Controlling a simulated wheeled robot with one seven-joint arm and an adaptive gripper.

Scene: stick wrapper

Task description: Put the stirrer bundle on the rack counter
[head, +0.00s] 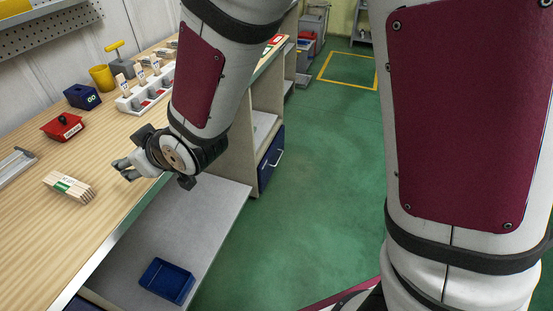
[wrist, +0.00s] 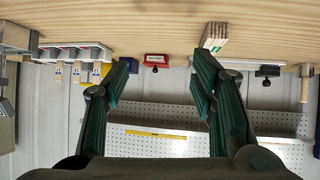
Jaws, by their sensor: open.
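The stirrer bundle (head: 68,188), pale wooden sticks with a white and green wrapper, lies on the wooden counter (head: 35,235) near its front edge in the head view. It also shows in the upside-down wrist view (wrist: 214,38), partly behind the right-hand finger. My gripper (head: 123,168) is open and empty near the counter's front edge, to the right of the bundle and apart from it. Both spread fingers show in the wrist view (wrist: 161,75). I cannot tell which surface is the rack counter.
A red box (head: 63,126), a dark blue box (head: 83,97), a yellow cup (head: 102,77) and a white holder (head: 147,97) with upright labelled pieces stand farther back. A metal tray (head: 12,166) lies left. A blue bin (head: 167,281) sits on the lower shelf. Green floor is clear at right.

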